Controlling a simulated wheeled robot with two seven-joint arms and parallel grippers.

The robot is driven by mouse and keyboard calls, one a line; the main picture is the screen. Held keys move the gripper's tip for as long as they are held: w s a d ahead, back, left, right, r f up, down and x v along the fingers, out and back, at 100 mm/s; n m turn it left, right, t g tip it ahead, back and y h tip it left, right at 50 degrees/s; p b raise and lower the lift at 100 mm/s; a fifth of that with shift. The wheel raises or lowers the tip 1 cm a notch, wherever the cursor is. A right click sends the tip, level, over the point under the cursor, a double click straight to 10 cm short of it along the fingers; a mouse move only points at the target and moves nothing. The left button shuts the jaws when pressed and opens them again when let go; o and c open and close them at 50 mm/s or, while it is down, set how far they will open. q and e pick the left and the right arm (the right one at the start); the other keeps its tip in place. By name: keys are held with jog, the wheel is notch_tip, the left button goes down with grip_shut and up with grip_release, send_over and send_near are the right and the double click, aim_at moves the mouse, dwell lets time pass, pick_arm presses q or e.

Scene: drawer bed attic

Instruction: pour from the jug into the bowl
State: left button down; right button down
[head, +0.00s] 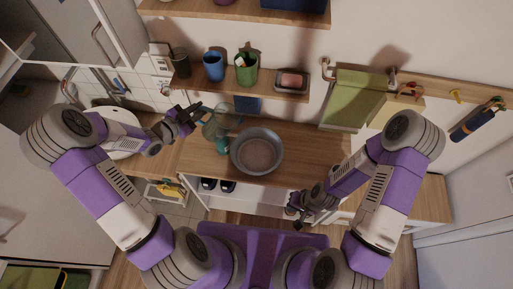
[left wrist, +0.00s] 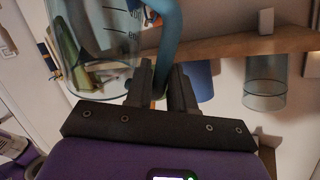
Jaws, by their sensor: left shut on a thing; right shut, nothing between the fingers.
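The clear jug (head: 217,124) is by the left side of the grey bowl (head: 276,141) in the head view. My left gripper (head: 188,114) is shut on the jug's blue-green handle. The left wrist view shows the jug's clear wall with measuring marks (left wrist: 104,32) and its handle (left wrist: 170,45) between the fingers (left wrist: 163,92). I cannot tell the jug's exact tilt or its contents. The bowl sits on the wooden counter, open side up, and looks empty. My right gripper (head: 298,215) is shut and empty, low and to the right of the bowl.
A shelf (head: 222,88) above the counter holds a blue cup (head: 213,66), a green cup (head: 246,70), a dark glass (head: 180,62) and a soap dish (head: 291,80). A green towel (head: 353,98) hangs to the right. The counter right of the bowl (head: 310,140) is clear.

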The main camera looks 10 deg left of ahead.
pick_arm(q)
jog(key=a+f+n+t+h+b, duration=0.2)
jog(key=a+f+n+b, duration=0.2)
jog(key=a+f+b, duration=0.1)
jog(key=shift+a+h+b, duration=0.15)
jog(key=shift+h+b, duration=0.15)
jog(key=shift+h, duration=0.1)
